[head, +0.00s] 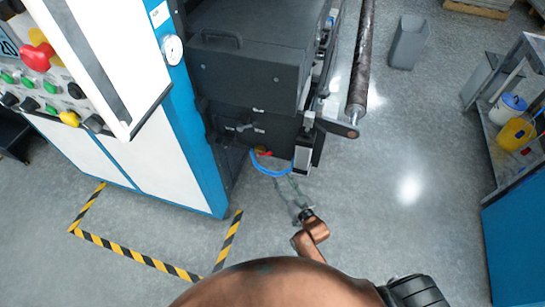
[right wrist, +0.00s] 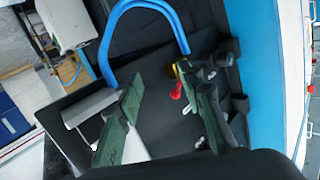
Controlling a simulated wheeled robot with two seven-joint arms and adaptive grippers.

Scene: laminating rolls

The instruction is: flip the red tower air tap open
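The red air tap (head: 265,153) sits low on the dark machine, beside the blue hose (head: 271,172). In the right wrist view its red handle (right wrist: 176,91) sticks out below a yellow fitting (right wrist: 177,71), and the hose (right wrist: 148,6) arches above and to the left. My right gripper (head: 296,189) is just below the tap and hose in the head view. In the right wrist view my right gripper (right wrist: 168,88) is open, its green-padded fingers apart. The red handle appears between the fingertips, nearer the right finger; contact cannot be told. My left gripper is out of view.
The dark machine (head: 247,72) and the blue-and-white cabinet (head: 150,150) flank the tap. A long roller (head: 362,60) stands to the right, above the floor. A grey bin (head: 408,42) and shelf (head: 505,120) are farther right. The floor between is clear.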

